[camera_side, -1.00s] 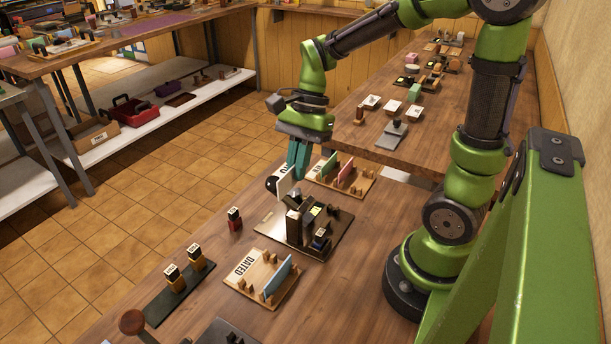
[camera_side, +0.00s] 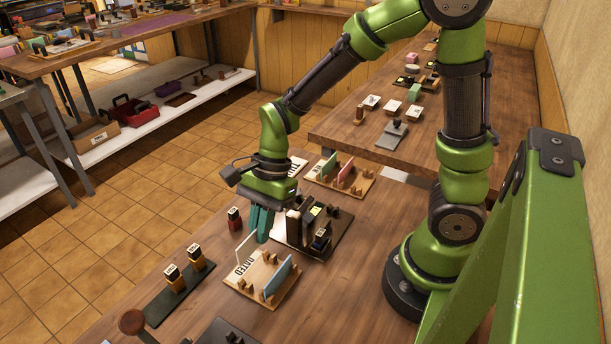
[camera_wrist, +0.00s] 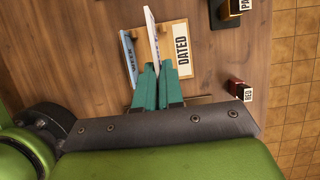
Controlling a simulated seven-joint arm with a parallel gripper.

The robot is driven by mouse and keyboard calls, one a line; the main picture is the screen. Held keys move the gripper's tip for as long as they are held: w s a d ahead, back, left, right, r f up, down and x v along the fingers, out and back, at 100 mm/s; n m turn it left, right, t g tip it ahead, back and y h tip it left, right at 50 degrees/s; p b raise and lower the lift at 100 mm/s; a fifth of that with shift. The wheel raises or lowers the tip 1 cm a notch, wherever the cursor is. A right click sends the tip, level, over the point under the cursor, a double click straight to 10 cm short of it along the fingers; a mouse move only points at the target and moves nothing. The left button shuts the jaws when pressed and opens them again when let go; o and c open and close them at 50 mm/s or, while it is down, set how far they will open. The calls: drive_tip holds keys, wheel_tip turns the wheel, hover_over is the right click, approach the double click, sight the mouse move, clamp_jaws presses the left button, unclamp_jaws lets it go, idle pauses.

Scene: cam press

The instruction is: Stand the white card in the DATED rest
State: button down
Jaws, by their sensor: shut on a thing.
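My gripper (camera_side: 259,236) is shut on the white card (camera_side: 245,251) and holds it upright on edge, over the label side of the DATED rest (camera_side: 244,284). I cannot tell whether the card's lower edge touches the rest. A blue card (camera_side: 279,277) stands in the rest among its wooden pegs. In the wrist view, my gripper's teal fingers (camera_wrist: 157,84) grip the white card (camera_wrist: 153,38) at its near end. It lies between the blue card (camera_wrist: 128,55) and the DATED label (camera_wrist: 181,50). My fingers hide part of the rest's near end.
A dark stamping press (camera_side: 305,228) on its board stands just behind the rest. Another wooden rest with green and pink cards (camera_side: 345,173) is farther back. A small red-based stamp (camera_side: 234,219) is left of my gripper; two stamps on a dark strip (camera_side: 180,292) are at front left.

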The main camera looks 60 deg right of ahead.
idle(0.3)
drive_tip(key=shift+f, duration=3.5)
drive_tip(key=shift+f, duration=0.25)
drive_tip(key=c, duration=1.2)
unclamp_jaws()
drive_tip(key=shift+o, duration=0.4)
drive_tip(key=o, duration=0.5)
drive_tip(key=shift+r, duration=0.15)
